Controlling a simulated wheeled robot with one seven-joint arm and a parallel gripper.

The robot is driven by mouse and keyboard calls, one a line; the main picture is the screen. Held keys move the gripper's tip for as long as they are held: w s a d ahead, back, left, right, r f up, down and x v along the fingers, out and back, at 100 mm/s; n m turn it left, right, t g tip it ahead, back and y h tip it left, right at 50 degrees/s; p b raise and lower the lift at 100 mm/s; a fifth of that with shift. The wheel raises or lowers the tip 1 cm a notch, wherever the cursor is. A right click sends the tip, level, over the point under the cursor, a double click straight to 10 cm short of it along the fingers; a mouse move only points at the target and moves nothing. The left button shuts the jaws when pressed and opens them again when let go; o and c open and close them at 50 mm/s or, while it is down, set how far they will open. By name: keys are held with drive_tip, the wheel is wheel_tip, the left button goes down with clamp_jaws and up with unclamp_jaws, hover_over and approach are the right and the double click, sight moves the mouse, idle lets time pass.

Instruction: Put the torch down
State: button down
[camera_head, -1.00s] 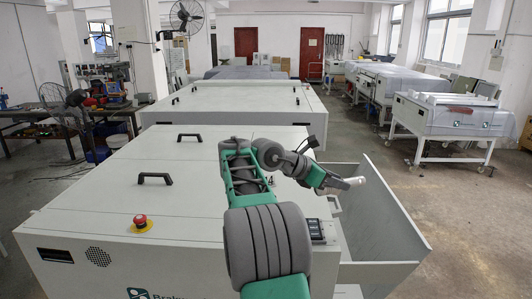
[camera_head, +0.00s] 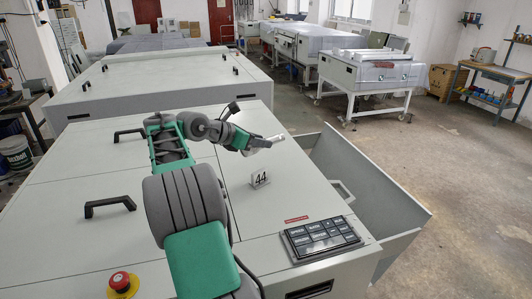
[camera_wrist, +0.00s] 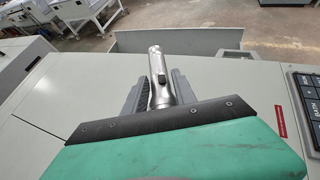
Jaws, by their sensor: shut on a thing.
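The torch (camera_wrist: 156,66) is a silver metal cylinder with a dark switch, held between the two fingers of my gripper (camera_wrist: 160,92) in the wrist view. In the head view, my gripper (camera_head: 258,143) is shut on the torch (camera_head: 278,138), whose pale end points right. The torch is above the grey top of the plate processor (camera_head: 225,190), near its right edge. It looks apart from the surface, though the exact height is hard to tell. The rear part of the torch is hidden by my gripper.
A dark keypad (camera_head: 322,238) is at the front right, a red stop button (camera_head: 121,283) at the front left. Black handles (camera_head: 110,206) rise from the lids. An open grey bin (camera_head: 362,185) adjoins the right side. Bare lid lies around the marker.

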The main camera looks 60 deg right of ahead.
hover_over(273, 166)
drive_tip(key=a, duration=0.1)
wheel_tip(273, 166, down, 6)
drive_tip(key=shift+r+p, duration=0.15)
drive_tip(key=shift+p, duration=0.3)
drive_tip(key=f, duration=0.2)
drive_tip(key=d+f+p, duration=0.1)
drive_tip(key=f, duration=0.1)
drive_tip(key=shift+f, duration=0.25)
drive_tip(key=c, duration=1.4)
unclamp_jaws()
drive_tip(key=shift+f, duration=0.15)
drive_tip(key=o, duration=0.4)
drive_tip(key=b+v, duration=0.1)
drive_tip(key=v, duration=1.1)
drive_tip(key=shift+b, duration=0.3)
